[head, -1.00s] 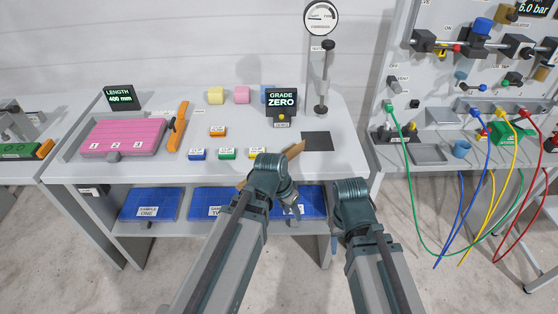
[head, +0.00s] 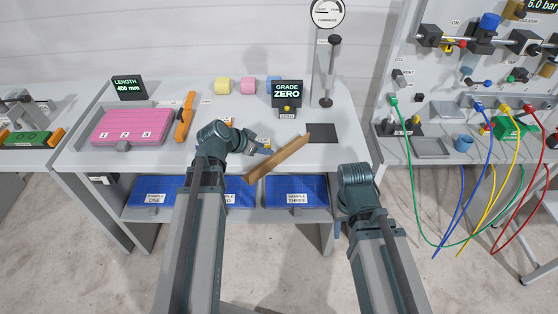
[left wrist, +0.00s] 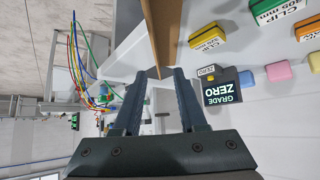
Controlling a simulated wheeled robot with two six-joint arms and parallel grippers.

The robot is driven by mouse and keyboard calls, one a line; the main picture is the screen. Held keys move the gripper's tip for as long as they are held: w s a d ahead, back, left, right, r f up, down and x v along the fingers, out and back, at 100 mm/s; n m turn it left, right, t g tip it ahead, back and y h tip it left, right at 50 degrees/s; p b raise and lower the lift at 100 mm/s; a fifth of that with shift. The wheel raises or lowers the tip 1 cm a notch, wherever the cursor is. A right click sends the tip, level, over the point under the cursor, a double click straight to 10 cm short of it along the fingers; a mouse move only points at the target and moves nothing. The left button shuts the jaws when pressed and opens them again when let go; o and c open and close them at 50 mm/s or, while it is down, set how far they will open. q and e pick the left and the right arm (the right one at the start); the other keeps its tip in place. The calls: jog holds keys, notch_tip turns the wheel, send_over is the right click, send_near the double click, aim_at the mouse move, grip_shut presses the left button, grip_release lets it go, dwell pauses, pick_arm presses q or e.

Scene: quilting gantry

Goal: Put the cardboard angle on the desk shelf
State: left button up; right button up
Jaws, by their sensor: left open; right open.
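The cardboard angle (head: 280,158) is a long brown folded strip at the front of the desk (head: 345,155). It lies slantwise, its near left end out over the front edge. My left gripper (head: 262,147) is open and empty, just left of the strip. In the left wrist view the strip (left wrist: 163,35) runs ahead of the open left fingertips (left wrist: 158,76), with no clear grip on it. The desk shelf (head: 270,213) is under the desktop and carries blue trays. My right gripper (head: 338,229) is mostly hidden by its arm, at the desk's front right.
Blue trays (head: 297,187) fill much of the shelf. On the desktop are a pink block (head: 130,125), coloured clips, a GRADE ZERO display (head: 287,93) and a dark square (head: 322,133). A gauge post (head: 328,70) stands behind. Coloured hoses (head: 409,180) hang at the right.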

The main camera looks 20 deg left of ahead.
aim_at(282, 154)
pick_arm(q)
jog(key=b+x, duration=0.3)
jog(key=x, duration=0.3)
jog(key=shift+f, duration=0.1)
jog(key=b+x, duration=0.4)
jog(key=x, duration=0.1)
jog(key=shift+d, duration=0.4)
grip_shut()
dwell(0.8)
